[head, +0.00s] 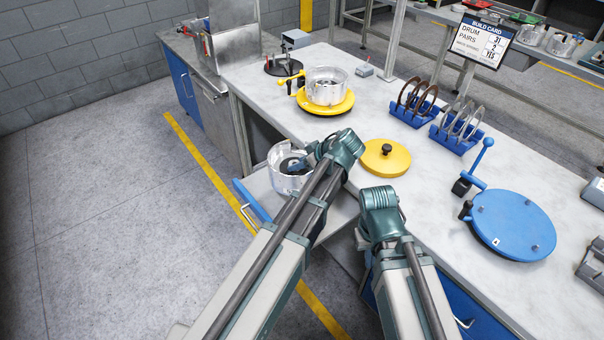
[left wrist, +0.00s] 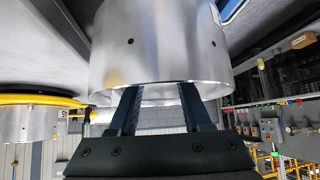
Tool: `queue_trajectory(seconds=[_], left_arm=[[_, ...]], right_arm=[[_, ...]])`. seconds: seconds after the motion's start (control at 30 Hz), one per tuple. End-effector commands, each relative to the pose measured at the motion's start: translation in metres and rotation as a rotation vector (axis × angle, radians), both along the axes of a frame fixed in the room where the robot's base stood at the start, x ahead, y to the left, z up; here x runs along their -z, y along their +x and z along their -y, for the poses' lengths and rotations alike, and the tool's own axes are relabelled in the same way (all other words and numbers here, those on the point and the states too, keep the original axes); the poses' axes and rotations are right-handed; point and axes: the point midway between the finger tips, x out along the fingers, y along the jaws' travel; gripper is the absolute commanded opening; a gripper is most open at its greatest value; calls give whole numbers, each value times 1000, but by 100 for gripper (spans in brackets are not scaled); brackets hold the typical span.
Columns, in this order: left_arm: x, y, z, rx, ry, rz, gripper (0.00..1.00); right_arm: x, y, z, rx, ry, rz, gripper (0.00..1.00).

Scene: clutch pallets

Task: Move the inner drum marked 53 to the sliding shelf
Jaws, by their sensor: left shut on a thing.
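A silver inner drum (head: 288,182) is at the pulled-out sliding shelf (head: 325,213), near its left end. I cannot tell whether it rests on the shelf or hangs just above it. My left gripper (head: 298,163) is shut on this drum's wall. In the left wrist view the two dark fingers (left wrist: 160,108) meet the drum's rim (left wrist: 160,50). No number is readable on the held drum. Another silver drum (head: 327,87) sits on the yellow turntable (head: 327,107) on the bench. My right gripper's wrist shows over the bench edge; its fingers are hidden.
A yellow lid with a black knob (head: 386,158) lies on the bench. Blue racks (head: 455,138) hold rings, and a blue round plate (head: 513,225) with a lever is at the right. A build card (head: 482,40) stands behind. The bench middle is mostly clear.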

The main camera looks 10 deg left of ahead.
Motion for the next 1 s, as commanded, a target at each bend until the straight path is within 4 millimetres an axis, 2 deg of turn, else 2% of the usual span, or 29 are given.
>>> queue_trajectory(seconds=[0.4,0.77,1.0], left_arm=[[50,0,-1,1,6,2,0],[56,0,-1,1,7,3,0],[75,0,-1,1,6,2,0]], right_arm=[[51,0,0,0,0,0,0],[57,0,0,0,0,0,0],[76,0,0,0,0,0,0]])
